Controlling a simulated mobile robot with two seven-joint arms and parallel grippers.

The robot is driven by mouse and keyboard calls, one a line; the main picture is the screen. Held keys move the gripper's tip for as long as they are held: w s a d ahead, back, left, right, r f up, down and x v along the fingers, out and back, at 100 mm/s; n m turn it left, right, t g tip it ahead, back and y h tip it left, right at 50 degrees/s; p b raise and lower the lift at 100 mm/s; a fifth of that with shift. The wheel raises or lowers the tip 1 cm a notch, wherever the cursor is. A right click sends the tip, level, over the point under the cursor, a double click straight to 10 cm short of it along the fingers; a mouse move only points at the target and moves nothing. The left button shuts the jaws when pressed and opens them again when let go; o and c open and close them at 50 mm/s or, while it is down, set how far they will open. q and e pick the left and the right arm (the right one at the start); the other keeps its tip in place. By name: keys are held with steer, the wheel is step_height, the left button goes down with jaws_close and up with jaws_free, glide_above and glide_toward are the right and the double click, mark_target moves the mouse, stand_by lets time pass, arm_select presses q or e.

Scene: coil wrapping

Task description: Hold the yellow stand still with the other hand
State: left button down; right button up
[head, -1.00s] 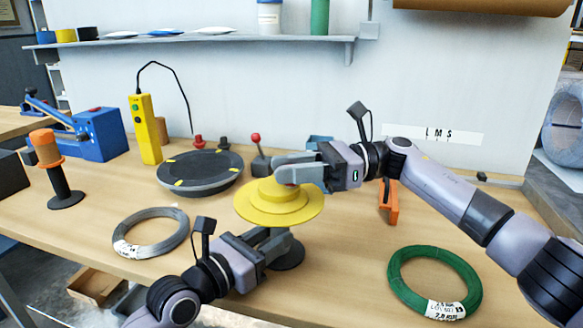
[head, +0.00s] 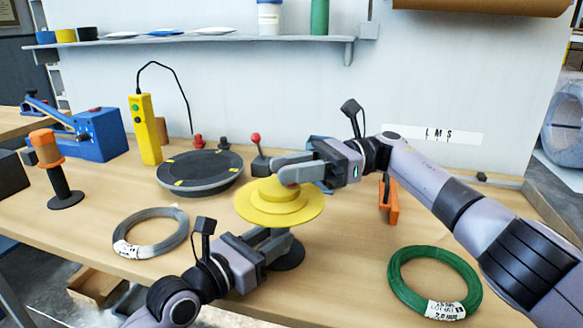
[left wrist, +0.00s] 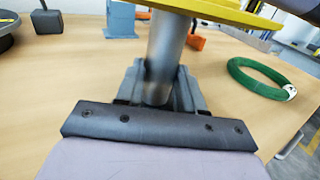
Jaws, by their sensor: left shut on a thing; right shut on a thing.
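The yellow stand (head: 262,212) is upright near the middle of the bench, with a stepped round yellow top on a grey post and a dark round base (head: 292,256). My left gripper (head: 278,240) is shut on the post below the yellow disc. The left wrist view shows the grey post (left wrist: 166,55) between its fingers, with the disc's yellow edge above. My right gripper (head: 284,172) is above the stand, shut at the top of its yellow hub. Its fingers hide what lies between them.
A grey wire coil (head: 152,233) lies to the left and a green coil (head: 433,284) to the right. A black turntable (head: 200,172) is behind. An orange-topped post (head: 46,148) and a yellow control box (head: 146,130) are farther left. Bare bench shows right of the stand.

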steer(key=o, duration=0.9)
steer(key=shift+o, duration=0.2)
step_height(320, 180, up, 10)
steer(key=shift+r, duration=0.1)
